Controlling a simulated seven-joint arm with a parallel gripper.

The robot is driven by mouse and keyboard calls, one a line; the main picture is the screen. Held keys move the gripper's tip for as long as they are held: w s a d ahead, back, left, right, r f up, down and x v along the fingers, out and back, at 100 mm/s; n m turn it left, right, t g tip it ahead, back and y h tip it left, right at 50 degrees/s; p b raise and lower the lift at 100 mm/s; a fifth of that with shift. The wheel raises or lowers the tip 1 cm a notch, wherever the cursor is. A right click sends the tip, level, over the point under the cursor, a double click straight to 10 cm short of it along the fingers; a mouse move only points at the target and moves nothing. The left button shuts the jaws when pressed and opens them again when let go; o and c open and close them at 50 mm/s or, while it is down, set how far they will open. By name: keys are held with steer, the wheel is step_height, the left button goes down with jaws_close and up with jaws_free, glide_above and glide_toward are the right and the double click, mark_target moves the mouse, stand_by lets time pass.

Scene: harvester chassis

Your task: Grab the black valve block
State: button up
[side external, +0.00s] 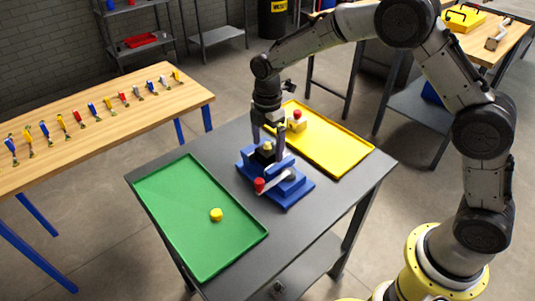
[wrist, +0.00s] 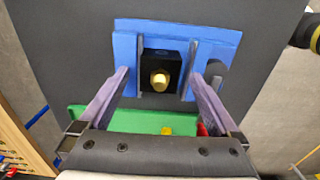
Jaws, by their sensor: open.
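The black valve block (side external: 261,157) sits in the blue chassis (side external: 297,192) on the grey table, with a brass fitting on its top. In the wrist view, the black valve block (wrist: 148,68) stands between two upright walls of the blue chassis (wrist: 218,42). My gripper (side external: 268,150) is above the chassis, pointing down, fingers spread to either side of the block. In the wrist view, my gripper (wrist: 168,70) is open and empty, with a fingertip left and right of the block, apart from it. The fingertips' exact height is hard to tell.
A lever with a red knob (side external: 259,185) is at the chassis's front. A green tray (side external: 180,225) holds a yellow piece (side external: 216,214). A yellow tray (side external: 340,150) behind holds a pale block with a red top (side external: 297,119). A wooden bench (side external: 110,125) with several small tools stands left.

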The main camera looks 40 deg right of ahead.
jaws_close()
steer(key=shift+r, duration=0.1)
stand_by(0.3)
steer(key=shift+r, duration=0.1)
